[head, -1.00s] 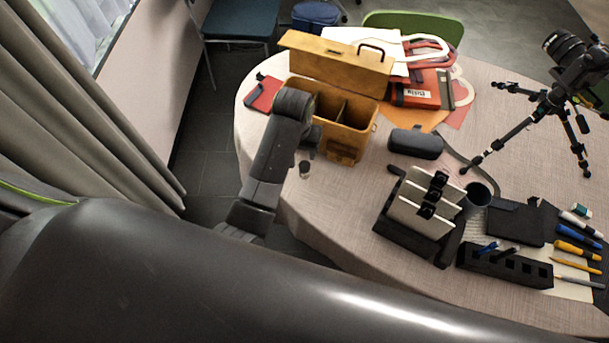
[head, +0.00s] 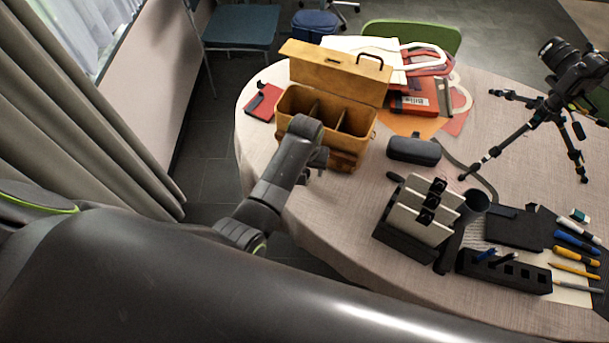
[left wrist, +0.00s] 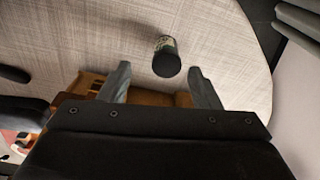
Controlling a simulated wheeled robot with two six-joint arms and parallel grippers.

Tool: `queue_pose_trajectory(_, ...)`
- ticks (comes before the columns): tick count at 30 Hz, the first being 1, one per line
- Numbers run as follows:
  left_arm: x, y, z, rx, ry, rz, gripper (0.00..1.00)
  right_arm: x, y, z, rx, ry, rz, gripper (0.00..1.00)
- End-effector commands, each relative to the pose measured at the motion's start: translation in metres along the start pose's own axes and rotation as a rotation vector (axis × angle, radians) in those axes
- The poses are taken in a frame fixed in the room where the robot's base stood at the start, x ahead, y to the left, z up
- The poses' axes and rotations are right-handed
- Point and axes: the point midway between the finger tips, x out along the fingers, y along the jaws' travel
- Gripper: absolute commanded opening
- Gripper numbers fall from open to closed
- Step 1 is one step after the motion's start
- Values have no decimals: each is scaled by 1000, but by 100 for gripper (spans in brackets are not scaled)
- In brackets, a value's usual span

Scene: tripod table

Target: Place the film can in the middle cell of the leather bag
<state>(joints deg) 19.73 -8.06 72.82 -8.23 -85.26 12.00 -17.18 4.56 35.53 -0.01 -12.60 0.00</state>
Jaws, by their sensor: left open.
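The tan leather bag (head: 364,129) stands on the table with its lid raised. Two dividers split it into three cells, and I see nothing in them. My left gripper (head: 313,174) is just in front of the bag's near left side, fingers pointing down. In the left wrist view, the film can (left wrist: 166,58), a small dark cylinder with a black cap and a pale label, stands on the table. It appears between the two open fingertips, with a gap on each side. In the head view the can is hidden behind the gripper. My right gripper is not in view.
A dark case (head: 414,150) lies right of the bag, and a red notebook (head: 263,103) lies left of it. A rack of pale panels (head: 422,213), a pen block (head: 503,272) and a camera tripod (head: 538,117) stand farther right. The table's near left edge is close.

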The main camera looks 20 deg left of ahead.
Motion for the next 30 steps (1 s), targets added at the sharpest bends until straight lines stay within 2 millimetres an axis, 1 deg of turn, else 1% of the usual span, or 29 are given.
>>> queue_pose_trajectory(7, 12, -3, 0, 0, -2, -2, 57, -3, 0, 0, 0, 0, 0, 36)
queue_pose_trajectory(13, 35, -9, 1, -1, -4, -2, 57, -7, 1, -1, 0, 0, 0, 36)
queue_pose_trajectory(15, 44, -8, 1, 0, -3, -1, 57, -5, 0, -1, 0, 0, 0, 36)
queue_pose_trajectory(18, 51, -8, 1, -1, -2, -1, 57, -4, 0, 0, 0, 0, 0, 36)
queue_pose_trajectory(21, 55, -8, 1, -1, 0, 0, 57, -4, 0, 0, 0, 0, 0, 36)
queue_pose_trajectory(28, 56, -8, 1, -1, 0, 0, 57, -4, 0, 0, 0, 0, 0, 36)
queue_pose_trajectory(29, 56, -8, 1, -1, 0, 0, 56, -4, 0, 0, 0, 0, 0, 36)
queue_pose_trajectory(30, 56, -8, 1, -1, 0, 0, 51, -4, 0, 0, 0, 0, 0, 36)
